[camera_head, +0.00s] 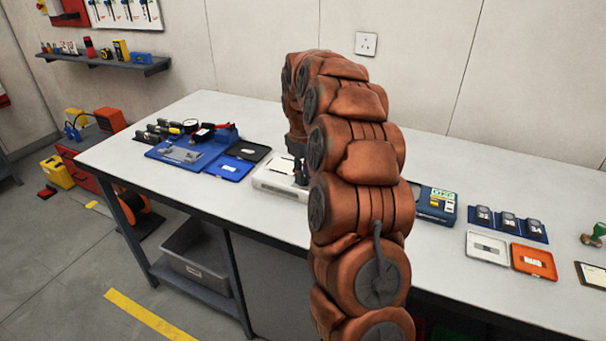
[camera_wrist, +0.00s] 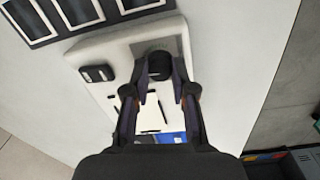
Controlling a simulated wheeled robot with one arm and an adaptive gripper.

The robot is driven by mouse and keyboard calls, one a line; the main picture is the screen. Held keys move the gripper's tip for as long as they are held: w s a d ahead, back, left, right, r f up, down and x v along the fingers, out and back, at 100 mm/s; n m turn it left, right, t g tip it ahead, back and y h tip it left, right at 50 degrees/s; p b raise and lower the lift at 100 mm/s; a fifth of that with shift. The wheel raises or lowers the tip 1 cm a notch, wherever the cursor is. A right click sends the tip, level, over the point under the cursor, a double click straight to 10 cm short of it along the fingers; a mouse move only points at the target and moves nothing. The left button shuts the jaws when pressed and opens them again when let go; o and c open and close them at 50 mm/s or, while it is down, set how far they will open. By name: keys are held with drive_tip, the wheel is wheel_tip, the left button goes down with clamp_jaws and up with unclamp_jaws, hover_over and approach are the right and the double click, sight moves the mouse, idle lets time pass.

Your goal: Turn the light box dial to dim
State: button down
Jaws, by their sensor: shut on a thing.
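The light box (camera_head: 268,182) is a low white box on the bench, partly hidden behind my arm in the head view. In the wrist view the light box (camera_wrist: 112,46) shows a black rocker switch (camera_wrist: 97,73) at its left and a round black dial (camera_wrist: 158,63) on a grey plate. My gripper (camera_wrist: 160,80) is above the box with its two fingers shut on the dial, one on each side. The dial's pointer and marks cannot be read. In the head view my gripper is mostly hidden by the arm.
A blue tray (camera_head: 181,153) with tools and a dark-blue panel (camera_head: 229,168) lie left of the box. A blue-green device (camera_head: 436,204) stands to the right. The bench front is clear.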

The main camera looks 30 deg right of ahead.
drive_tip(key=shift+n, duration=0.3)
drive_tip(key=c, duration=1)
unclamp_jaws()
drive_tip(key=shift+o, duration=0.2)
wheel_tip(320, 180, up, 12)
drive_tip(key=shift+a, duration=0.25)
drive_tip(key=shift+s, duration=0.1)
